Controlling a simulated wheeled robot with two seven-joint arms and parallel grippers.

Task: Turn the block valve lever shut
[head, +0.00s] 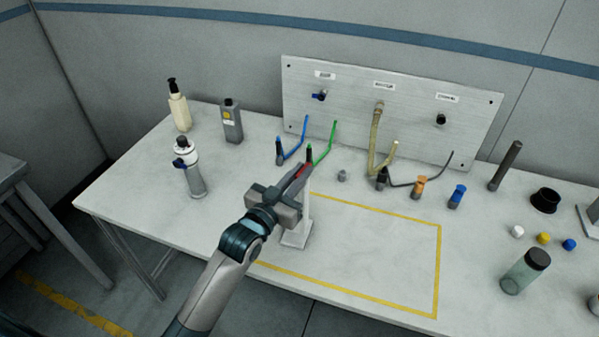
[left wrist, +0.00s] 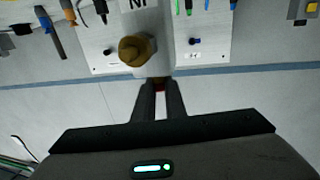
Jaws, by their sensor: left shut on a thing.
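The block valve lever shows only as a small red patch (head: 304,171) at the tips of my left gripper (head: 305,169); most of it is hidden by the fingers. In the left wrist view the fingers (left wrist: 160,88) are close together with a bit of red between them. A white post (head: 304,213) on a square base stands on the table behind my left wrist. In the left wrist view a round brass part (left wrist: 137,50) shows just beyond the fingertips, in front of the pale post. The lever's exact angle cannot be told. My right gripper is not in view.
A metal panel (head: 345,95) with labelled fittings and blue, green and tan hoses stands at the back. The yellow-outlined area (head: 439,262) is mostly clear.

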